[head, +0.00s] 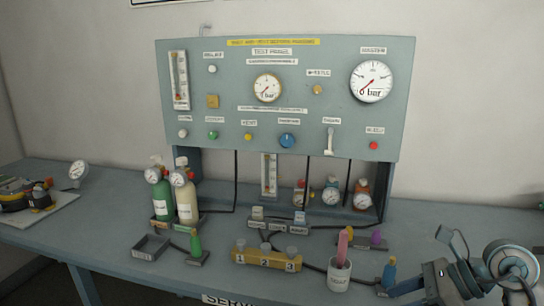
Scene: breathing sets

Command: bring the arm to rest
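My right gripper (402,289) comes in at the lower right and points left, low over the bench's front. Its fingertips are close to a small blue peg-like piece (389,272). I cannot tell whether they touch it, or whether the fingers are open or shut. My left gripper is not in view.
A blue-grey bench (105,215) carries a test panel (225,120) with gauges and knobs. In front are a green cylinder (162,198), a cream cylinder (187,203), an empty dark tray (151,247), a yellow numbered block (266,259) and a white cup (339,278).

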